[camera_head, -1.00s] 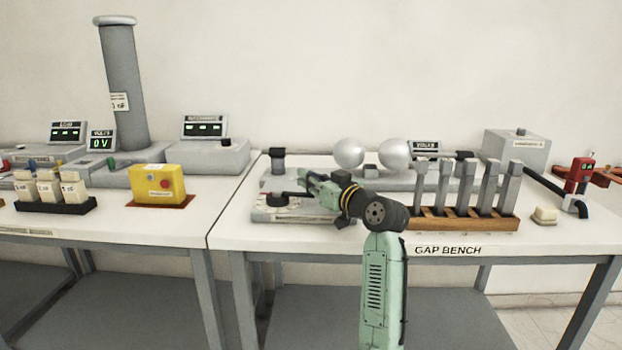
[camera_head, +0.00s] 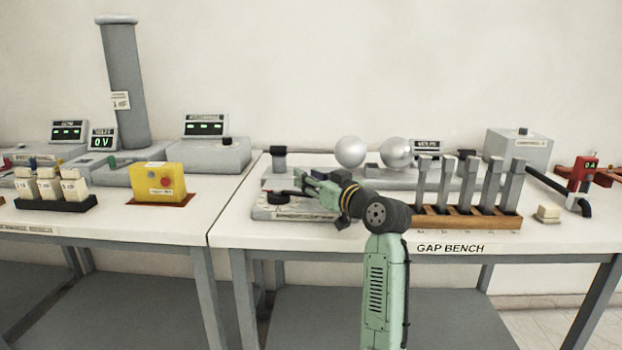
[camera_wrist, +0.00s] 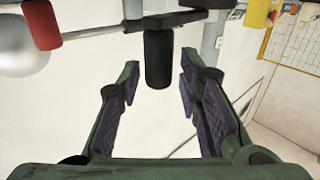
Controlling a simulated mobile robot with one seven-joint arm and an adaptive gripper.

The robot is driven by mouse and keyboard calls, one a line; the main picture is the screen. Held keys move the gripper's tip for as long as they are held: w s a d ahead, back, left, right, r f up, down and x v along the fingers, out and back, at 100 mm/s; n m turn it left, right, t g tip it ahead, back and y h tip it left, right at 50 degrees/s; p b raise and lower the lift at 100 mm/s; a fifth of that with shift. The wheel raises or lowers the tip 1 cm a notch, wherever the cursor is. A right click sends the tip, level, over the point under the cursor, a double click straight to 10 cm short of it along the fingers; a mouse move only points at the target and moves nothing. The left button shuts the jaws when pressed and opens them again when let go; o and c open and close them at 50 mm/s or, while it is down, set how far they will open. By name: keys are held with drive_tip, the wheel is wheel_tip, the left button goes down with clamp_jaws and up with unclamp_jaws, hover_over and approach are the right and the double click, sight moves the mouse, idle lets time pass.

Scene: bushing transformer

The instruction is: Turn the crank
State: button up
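The crank's black handle (camera_wrist: 158,60) shows in the wrist view as a short upright cylinder under a dark crank arm (camera_wrist: 178,19). My gripper (camera_wrist: 159,72) is open, with one finger on each side of the handle's free end and a visible gap on both sides. In the head view my gripper (camera_head: 301,178) is over the left part of the gap bench, close above a low grey unit (camera_head: 290,213) with a round black part (camera_head: 278,198). My gripper partly hides that area, and the crank handle cannot be made out clearly there.
A wooden rack (camera_head: 463,219) with several grey upright posts stands right of my arm. Two silver spheres (camera_head: 350,152) are behind it. A yellow box (camera_head: 158,184) with a red button sits on the left bench. The front left corner of the gap bench (camera_head: 236,234) is clear.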

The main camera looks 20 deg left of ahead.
drive_tip(key=shift+o, duration=0.3)
drive_tip(key=v, duration=1.2)
